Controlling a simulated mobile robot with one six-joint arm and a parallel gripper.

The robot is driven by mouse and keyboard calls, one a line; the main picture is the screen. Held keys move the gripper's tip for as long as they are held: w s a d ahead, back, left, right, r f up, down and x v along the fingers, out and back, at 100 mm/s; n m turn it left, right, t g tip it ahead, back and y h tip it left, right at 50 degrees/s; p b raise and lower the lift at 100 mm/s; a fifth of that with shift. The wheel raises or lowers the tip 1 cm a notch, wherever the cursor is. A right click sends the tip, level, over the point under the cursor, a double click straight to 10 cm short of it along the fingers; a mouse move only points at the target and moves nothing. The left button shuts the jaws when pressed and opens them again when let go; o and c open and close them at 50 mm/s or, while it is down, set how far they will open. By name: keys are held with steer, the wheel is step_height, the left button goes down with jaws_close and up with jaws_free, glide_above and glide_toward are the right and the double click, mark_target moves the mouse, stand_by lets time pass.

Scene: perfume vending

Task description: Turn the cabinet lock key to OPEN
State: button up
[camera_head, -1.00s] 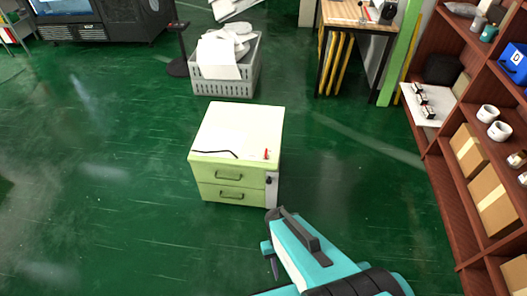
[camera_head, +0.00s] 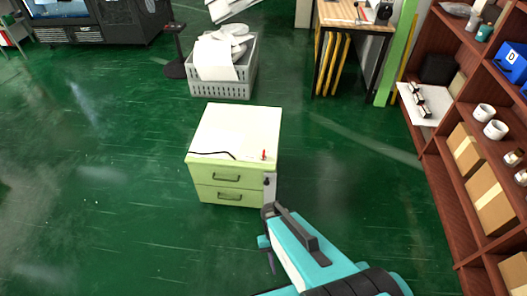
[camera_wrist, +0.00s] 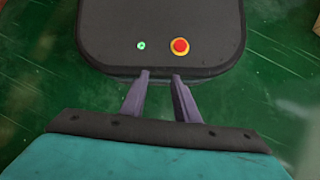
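The pale green two-drawer cabinet (camera_head: 232,128) stands on the floor in the middle of the head view. A grey lock strip (camera_head: 269,191) with a small dark lock (camera_head: 268,181) runs down the right edge of its front. Key details and the lock's setting are too small to read. A small red object (camera_head: 264,154) is at the front right of the cabinet top; I cannot tell what it is. My gripper (camera_wrist: 160,76) is open and empty in the wrist view, its two fingers apart. In the head view my arm is in front of the cabinet, at lower right.
A black cord (camera_head: 212,154) lies along the cabinet top's front edge. A grey crate (camera_head: 222,89) with white items stands behind. A brown shelf (camera_head: 437,190) with boxes and cups lines the right side. A wooden table (camera_head: 355,22) is at the back. Green floor (camera_head: 90,190) is clear at left.

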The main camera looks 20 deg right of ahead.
steer(key=w+m+b, duration=0.1)
steer(key=w+b, duration=0.1)
steer(key=w, duration=1.3)
step_height(320, 180, up, 25)
steer(key=m+t+b, duration=0.2)
steer(key=t+b, duration=0.4)
steer(key=b, duration=0.5)
glide_above(264, 152)
steer(key=shift+r, duration=0.1)
step_height(264, 152, down, 14)
steer(key=shift+r+b, duration=0.1)
steer(key=shift+b, duration=0.4)
jaws_close()
